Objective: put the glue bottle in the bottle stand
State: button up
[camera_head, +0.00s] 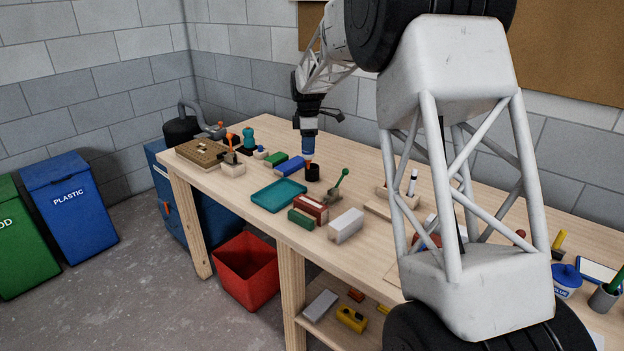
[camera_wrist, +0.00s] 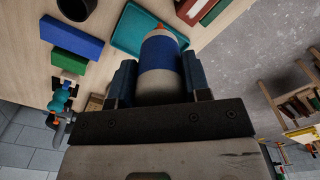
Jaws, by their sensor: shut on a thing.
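My gripper (camera_head: 308,134) is shut on the glue bottle (camera_head: 308,147), which is white with a blue label. In the wrist view the bottle (camera_wrist: 160,52) sits between both fingers (camera_wrist: 158,82), its orange nozzle pointing away from the gripper. In the head view the nozzle end is lowest, so the bottle hangs nozzle down above the bench. A small black cup (camera_head: 312,174), which looks like the bottle stand, is just below the bottle in the head view. In the wrist view the cup (camera_wrist: 77,9) is apart from the nozzle, to its upper left.
Blue (camera_head: 290,167) and green (camera_head: 276,160) blocks lie left of the cup. A teal tray (camera_head: 279,196) and red box (camera_head: 309,208) are in front. A green scoop (camera_head: 338,186) stands to the right. Clear bench lies behind the cup.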

jog(key=w+d+f, duration=0.1)
jog(key=w, duration=0.7)
jog(key=w+d+f, duration=0.1)
jog(key=w+f, duration=0.1)
jog(key=w, duration=0.6)
jog(key=shift+d, duration=0.35)
jog(key=shift+w, duration=0.1)
jog(key=shift+f, duration=0.1)
notch_tip(320, 180, down, 6)
jog(key=shift+f, duration=0.1)
jog(key=shift+f, duration=1.85)
jog(key=shift+f, duration=0.15)
